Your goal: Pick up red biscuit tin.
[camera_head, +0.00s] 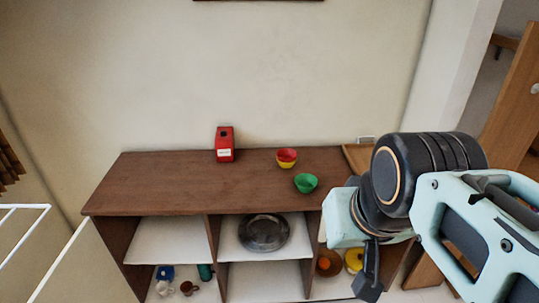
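The red biscuit tin (224,141) stands upright on the brown cabinet top, near its back edge and left of the middle. It has a white label low on its front and a dark mark near its top. My gripper (369,285) hangs at the lower right, in front of the cabinet's right part and well away from the tin. Only a dark finger shows clearly below the pale wrist housing, so its opening cannot be judged. Nothing is seen held in it.
The top's left part is clear. Shelves below hold a dark round plate (263,233) and small items. A white rail (30,207) is at left.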

